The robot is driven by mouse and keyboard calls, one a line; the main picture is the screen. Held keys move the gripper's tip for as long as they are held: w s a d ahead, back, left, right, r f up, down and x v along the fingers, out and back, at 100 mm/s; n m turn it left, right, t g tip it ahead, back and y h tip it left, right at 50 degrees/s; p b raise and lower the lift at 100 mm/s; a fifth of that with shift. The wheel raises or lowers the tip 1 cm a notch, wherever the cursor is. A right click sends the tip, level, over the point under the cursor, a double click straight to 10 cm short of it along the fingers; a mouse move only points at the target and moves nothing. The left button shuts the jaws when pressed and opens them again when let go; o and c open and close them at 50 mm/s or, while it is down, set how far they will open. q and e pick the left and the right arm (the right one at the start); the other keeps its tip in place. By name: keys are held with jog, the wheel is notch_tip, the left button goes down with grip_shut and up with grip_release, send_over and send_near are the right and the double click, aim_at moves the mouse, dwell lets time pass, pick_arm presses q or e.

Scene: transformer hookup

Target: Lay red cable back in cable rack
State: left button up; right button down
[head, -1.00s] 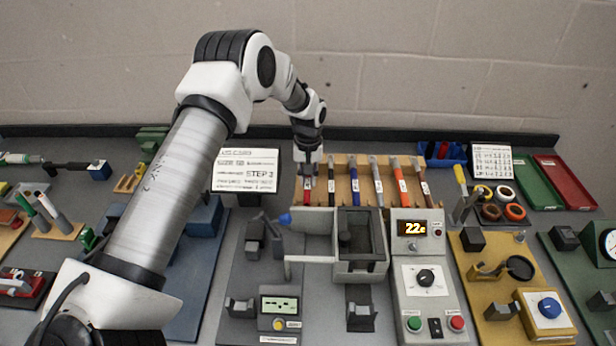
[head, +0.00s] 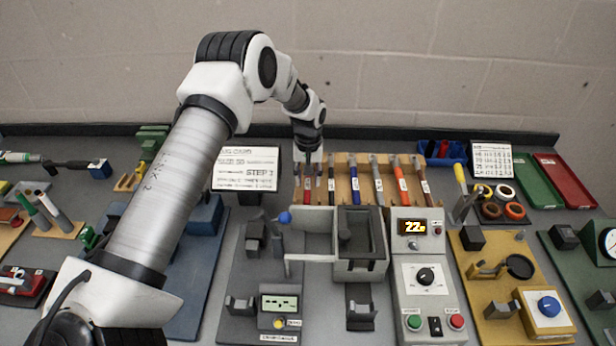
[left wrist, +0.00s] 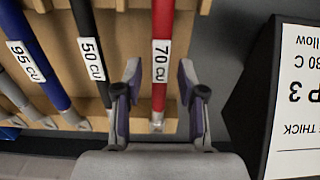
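The red cable (head: 307,189), labelled 70 CU, lies in the leftmost slot of the wooden cable rack (head: 342,188). In the left wrist view the red cable (left wrist: 160,95) runs straight between my left gripper's spread fingers, with a gap on each side. My left gripper (head: 308,174) is open over the cable; it also shows in the left wrist view (left wrist: 158,78). The cable's far end is out of the wrist view, and my gripper hides part of it in the head view. My right gripper is not in view.
A sign reading STEP 3 (head: 245,169) stands left of the rack. A grey open box (head: 360,255) stands in front.

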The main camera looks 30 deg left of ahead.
pick_arm(q)
notch_tip(320, 180, up, 7)
jog(key=p, duration=0.5)
jog(key=shift+r, duration=0.1)
dwell(0.3)
dwell(0.7)
